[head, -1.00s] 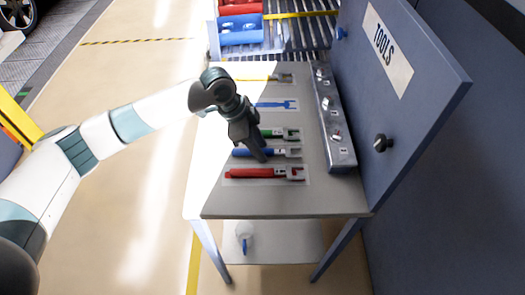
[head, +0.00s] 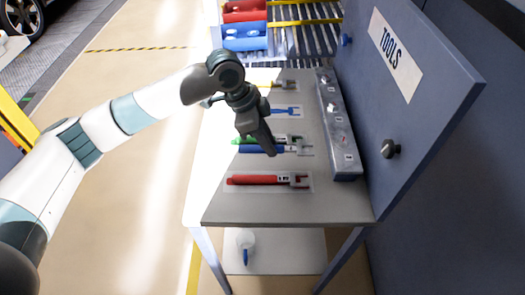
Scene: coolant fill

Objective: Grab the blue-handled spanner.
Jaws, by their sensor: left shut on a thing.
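The blue-handled spanner (head: 249,149) has a blue handle at left and a grey open-jaw head at right. My left gripper (head: 269,148) reaches down from above and is shut on it around the middle. The spanner appears raised a little off the table and partly covers the green-handled spanner (head: 240,141) behind it. The fingers hide part of its handle. The red-handled spanner (head: 255,180) lies on its mat nearer the front. My right gripper is out of view.
The table (head: 290,208) carries a yellow-handled spanner (head: 264,84) at the back and a flat blue spanner shape (head: 285,111). A grey rail with knobs (head: 338,130) runs along the right, beside the blue TOOLS panel (head: 425,110).

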